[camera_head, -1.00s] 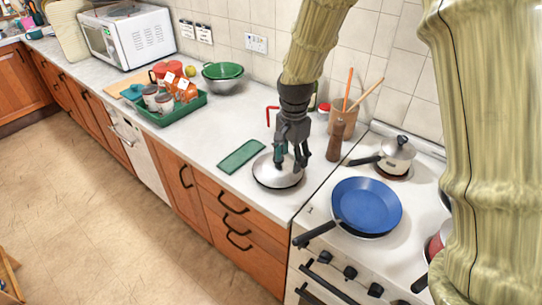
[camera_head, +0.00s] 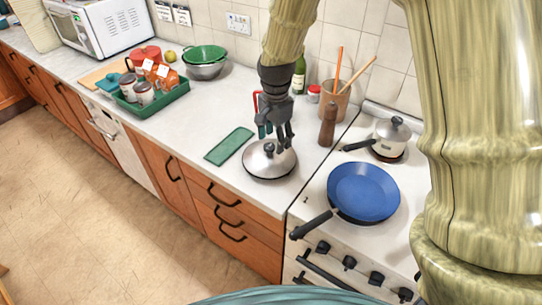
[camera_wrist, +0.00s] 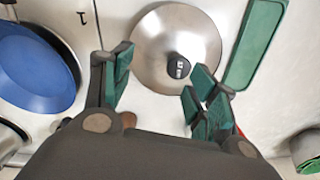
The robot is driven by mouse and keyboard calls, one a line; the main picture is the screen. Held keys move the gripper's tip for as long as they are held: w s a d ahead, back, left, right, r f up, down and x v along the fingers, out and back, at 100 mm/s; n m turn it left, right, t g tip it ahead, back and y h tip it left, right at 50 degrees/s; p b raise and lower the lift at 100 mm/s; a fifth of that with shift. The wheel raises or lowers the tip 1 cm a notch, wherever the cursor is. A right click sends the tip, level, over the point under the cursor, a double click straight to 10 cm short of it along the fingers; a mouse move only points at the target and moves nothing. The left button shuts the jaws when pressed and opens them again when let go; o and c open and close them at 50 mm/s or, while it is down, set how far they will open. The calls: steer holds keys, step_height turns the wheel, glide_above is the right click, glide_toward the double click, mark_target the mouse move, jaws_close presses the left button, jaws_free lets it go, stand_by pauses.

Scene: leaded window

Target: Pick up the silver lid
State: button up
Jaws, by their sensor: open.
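The silver lid (camera_head: 270,160) lies on the white counter beside the stove, round and shiny with a dark knob. In the wrist view the lid (camera_wrist: 155,35) sits beyond my fingertips, with its black knob (camera_wrist: 178,66) between the lines of the two fingers. My gripper (camera_head: 276,143) is open and empty, above the lid's far side in the head view. Its green-padded fingers show spread apart in the wrist view (camera_wrist: 160,85). I cannot tell the exact height of the fingertips over the lid. A second lid with a knob tops a small pot (camera_head: 390,138) on the stove.
A green mat (camera_head: 229,146) lies left of the lid. A blue frying pan (camera_head: 363,191) and the pot occupy the stove. A wooden pepper mill (camera_head: 328,125), a utensil holder (camera_head: 335,98) and a bottle (camera_head: 299,76) stand behind. A green tray (camera_head: 165,110) is further left.

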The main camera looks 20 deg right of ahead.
mark_target(269, 146)
steer(key=shift+g, duration=0.3)
steer(key=w+f, duration=0.1)
steer(key=f, duration=0.1)
steer(key=w+f+p, duration=0.1)
steer(key=w+f, duration=0.1)
steer(key=w+f+p, duration=0.1)
steer(key=w+f, duration=0.1)
steer(key=shift+w+a+f, duration=0.2)
steer(key=shift+a+f, duration=0.05)
steer(key=shift+a, duration=0.15)
steer(key=shift+s+f, duration=0.25)
steer(key=shift+s, duration=0.3)
steer(key=shift+s+r, duration=0.15)
steer(key=shift+s, duration=0.7)
steer(key=shift+s+r, duration=0.25)
steer(key=shift+s, duration=0.05)
steer(key=shift+w+f, duration=0.6)
steer(key=shift+w, duration=0.2)
steer(key=shift+c, duration=1.4)
steer(key=shift+w+f, duration=0.15)
steer(key=shift+w, duration=0.15)
steer(key=c, duration=0.3)
steer(key=shift+s+r, duration=0.3)
steer(key=shift+s, duration=0.15)
steer(key=c, duration=0.7)
steer(key=shift+w+f, duration=0.1)
steer(key=shift+w, duration=0.05)
